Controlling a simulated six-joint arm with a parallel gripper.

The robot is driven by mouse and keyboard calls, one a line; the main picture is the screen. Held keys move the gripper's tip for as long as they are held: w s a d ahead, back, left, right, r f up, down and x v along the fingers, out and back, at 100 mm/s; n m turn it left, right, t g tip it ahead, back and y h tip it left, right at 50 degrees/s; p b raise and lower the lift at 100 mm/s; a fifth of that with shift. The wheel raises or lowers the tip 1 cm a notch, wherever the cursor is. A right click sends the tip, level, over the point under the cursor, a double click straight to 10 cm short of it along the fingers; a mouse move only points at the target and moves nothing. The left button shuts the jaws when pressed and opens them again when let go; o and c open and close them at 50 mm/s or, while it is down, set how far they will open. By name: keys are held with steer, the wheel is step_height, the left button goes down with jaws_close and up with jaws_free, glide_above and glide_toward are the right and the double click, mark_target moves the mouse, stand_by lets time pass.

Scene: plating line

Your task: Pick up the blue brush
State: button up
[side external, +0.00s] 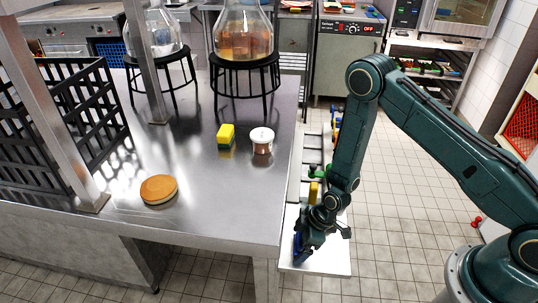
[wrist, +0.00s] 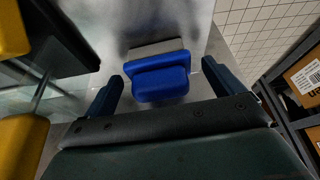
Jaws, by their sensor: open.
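The blue brush (wrist: 160,84) shows in the wrist view as a blue block with a paler grey strip along its far side. It rests on a light grey surface, between my gripper's two fingers. My gripper (wrist: 165,84) is open, with one finger on each side of the brush and a visible gap on both sides. In the side external view my gripper (side external: 304,247) points down over a low white shelf (side external: 334,262) beside the steel counter. A bit of blue (side external: 297,246) shows at its fingers, and the rest there is hidden.
A yellow item (side external: 314,193) and a green item (side external: 316,171) lie farther back along the shelf. The steel counter (side external: 225,205) stands close on the left, with a yellow sponge (side external: 226,134), a white-lidded jar (side external: 262,141) and a round tan disc (side external: 159,189). Cardboard boxes (wrist: 303,76) show at right.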

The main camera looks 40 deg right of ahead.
mark_target(300, 238)
steer(key=shift+c, duration=0.4)
steer(key=c, duration=1)
steer(key=shift+r, duration=0.15)
step_height(300, 238, up, 20)
steer(key=shift+f, duration=0.15)
stand_by(0.5)
